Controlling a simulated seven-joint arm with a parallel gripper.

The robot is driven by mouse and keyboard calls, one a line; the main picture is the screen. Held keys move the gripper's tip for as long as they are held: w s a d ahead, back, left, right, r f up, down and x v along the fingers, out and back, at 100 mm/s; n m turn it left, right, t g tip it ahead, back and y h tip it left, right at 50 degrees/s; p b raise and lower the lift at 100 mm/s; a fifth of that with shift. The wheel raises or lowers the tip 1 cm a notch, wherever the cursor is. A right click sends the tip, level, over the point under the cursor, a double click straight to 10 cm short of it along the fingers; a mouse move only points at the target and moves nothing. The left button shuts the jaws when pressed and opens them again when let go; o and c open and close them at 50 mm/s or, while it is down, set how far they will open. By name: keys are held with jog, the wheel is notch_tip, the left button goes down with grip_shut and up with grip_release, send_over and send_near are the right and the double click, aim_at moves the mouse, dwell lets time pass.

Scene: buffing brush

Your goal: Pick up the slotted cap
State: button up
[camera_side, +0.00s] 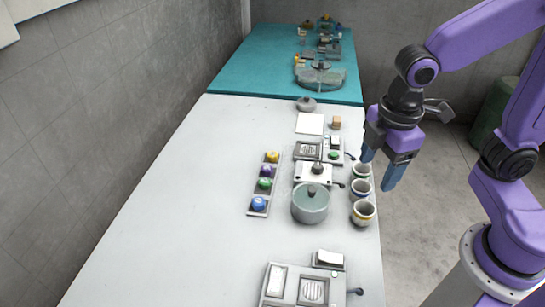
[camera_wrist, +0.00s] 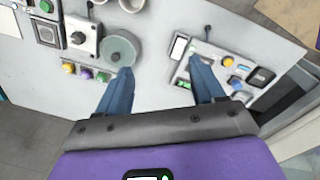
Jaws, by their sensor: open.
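My gripper (camera_side: 377,172) is open and empty, above the right edge of the white table in the side view. In the wrist view its two blue fingers (camera_wrist: 162,70) are spread wide with nothing between them. I cannot single out a slotted cap; slots are too small to make out. Round coloured pieces sit in a row on a grey strip: yellow (camera_side: 272,157), purple (camera_side: 267,170), green (camera_side: 264,183) and blue (camera_side: 259,203). Some of the row also shows in the wrist view, with a purple piece (camera_wrist: 86,73), left of the fingers.
A lidded grey-green pot (camera_side: 310,208) stands mid-table. Grey switch panels (camera_side: 283,285) lie at the near end. A teal table (camera_side: 245,70) stands behind. The table's left side is clear.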

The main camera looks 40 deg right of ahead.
jog(key=w+a+f+n+t+h, duration=0.1)
jog(key=w+a+f+n, duration=0.15)
jog(key=w, duration=1.15)
jog(key=w+a+f+n+h, duration=0.2)
jog(key=w+a+n, duration=0.2)
jog(key=w, duration=0.9)
jog(key=n+h, duration=0.1)
jog(key=n, duration=0.1)
send_near(272, 154)
jog(key=x, duration=0.3)
jog(key=shift+s+f, duration=0.15)
jog(key=shift+s, duration=0.2)
jog(key=shift+w+x, duration=0.2)
jog(key=shift+x, duration=1.2)
jog(key=shift+w+x, duration=0.2)
jog(key=shift+x, duration=1.2)
jog(key=shift+d, duration=0.1)
jog(key=c, duration=1.1)
